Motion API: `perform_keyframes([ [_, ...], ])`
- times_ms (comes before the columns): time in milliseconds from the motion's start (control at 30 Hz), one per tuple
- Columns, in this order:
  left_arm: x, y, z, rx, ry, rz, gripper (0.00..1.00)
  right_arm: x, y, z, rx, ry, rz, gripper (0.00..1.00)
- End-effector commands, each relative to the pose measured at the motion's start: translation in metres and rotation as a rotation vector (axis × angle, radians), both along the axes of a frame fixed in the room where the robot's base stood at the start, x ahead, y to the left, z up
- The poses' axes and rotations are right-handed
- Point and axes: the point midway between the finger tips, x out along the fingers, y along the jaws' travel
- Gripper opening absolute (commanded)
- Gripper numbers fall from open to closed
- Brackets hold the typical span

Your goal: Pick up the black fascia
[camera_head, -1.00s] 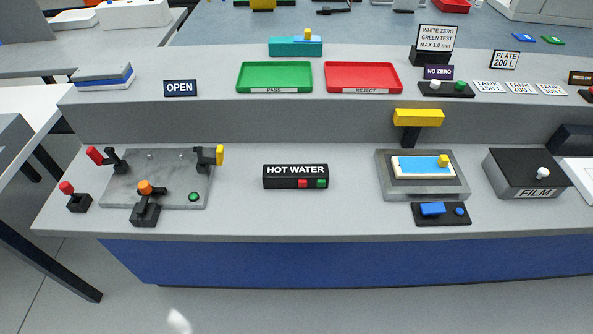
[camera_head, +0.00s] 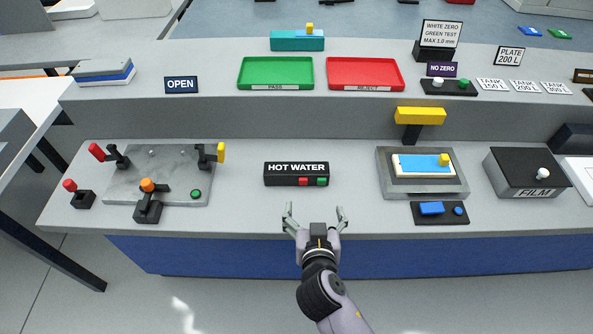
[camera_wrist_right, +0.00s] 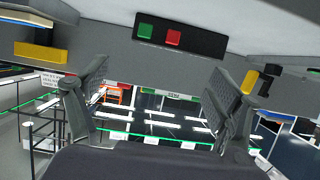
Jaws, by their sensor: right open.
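A black fascia lettered HOT WATER (camera_head: 296,172), with a red and a green button at its lower right, sits on the middle of the grey bench. It also shows at the top of the right wrist view (camera_wrist_right: 205,42), beyond my fingertips. My right gripper (camera_head: 315,213) is open and empty at the bench's front edge, in front of the fascia and slightly right of its middle. Its two spread fingers also show in the right wrist view (camera_wrist_right: 158,85), apart from the fascia. My left gripper is not in view.
A grey plate (camera_head: 165,172) with levers stands left of the fascia. A grey fixture with a blue-topped part (camera_head: 390,190) and a black FILM box (camera_head: 522,170) stand to the right. Green (camera_head: 275,73) and red (camera_head: 365,73) trays lie on the raised shelf behind. The bench beside the fascia is clear.

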Motion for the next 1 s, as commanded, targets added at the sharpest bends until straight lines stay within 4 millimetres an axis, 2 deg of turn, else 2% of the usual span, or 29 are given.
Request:
perform_keyframes([
  [100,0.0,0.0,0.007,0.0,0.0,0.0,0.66,0.026,0.0,-0.008,-0.006,-0.002,0.001,0.85],
  [300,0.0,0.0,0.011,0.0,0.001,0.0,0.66,0.055,0.0,-0.022,-0.004,-0.001,0.002,0.85],
  [533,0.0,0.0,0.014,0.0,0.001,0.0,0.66,0.068,0.0,-0.026,-0.004,0.0,0.002,0.85],
  [800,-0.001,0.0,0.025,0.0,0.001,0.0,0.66,0.101,-0.002,-0.037,-0.004,0.0,0.003,0.85],
  [1000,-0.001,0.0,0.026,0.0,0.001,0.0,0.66,0.112,-0.001,-0.044,0.0,0.001,0.002,0.85],
])
